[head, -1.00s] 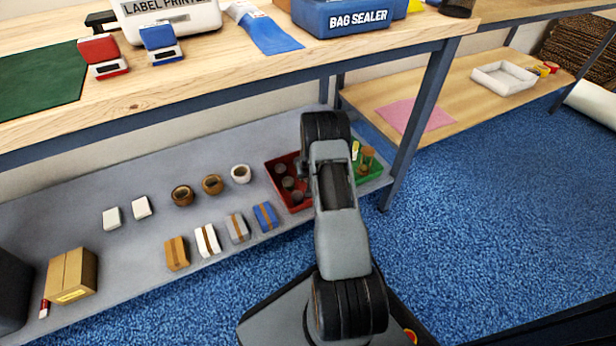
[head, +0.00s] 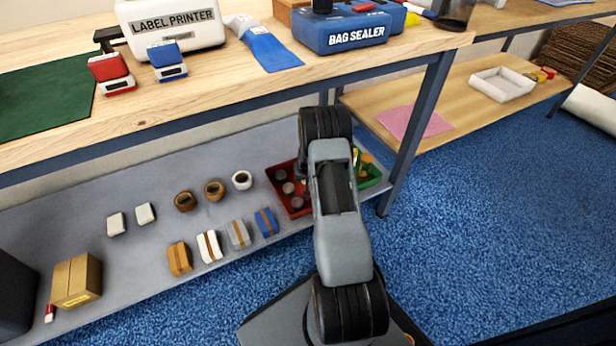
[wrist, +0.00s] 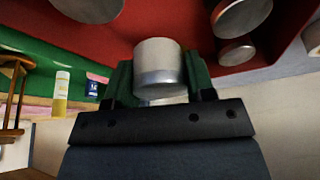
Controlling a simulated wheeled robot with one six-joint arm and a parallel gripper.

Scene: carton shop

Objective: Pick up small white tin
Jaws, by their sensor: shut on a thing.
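The small white tin (wrist: 158,62), with a pale top and a shiny metal side, is between the fingers of my gripper (wrist: 158,80) in the wrist view. The fingers are shut on its sides. Behind it is the red tray (wrist: 165,18); whether the tin touches the tray cannot be told. Other round tins (wrist: 240,16) are in the tray. In the head view the red tray (head: 273,174) is on the lower shelf with several tins in it, and my arm hides the gripper and the held tin.
A green tray (head: 373,178) holding small items stands beside the red one. Tape rolls (head: 214,190), small boxes (head: 208,247) and a carton (head: 76,281) are on the grey lower shelf (head: 140,270). The bench top (head: 200,95) overhangs the shelf, with a leg (head: 413,130) to the right.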

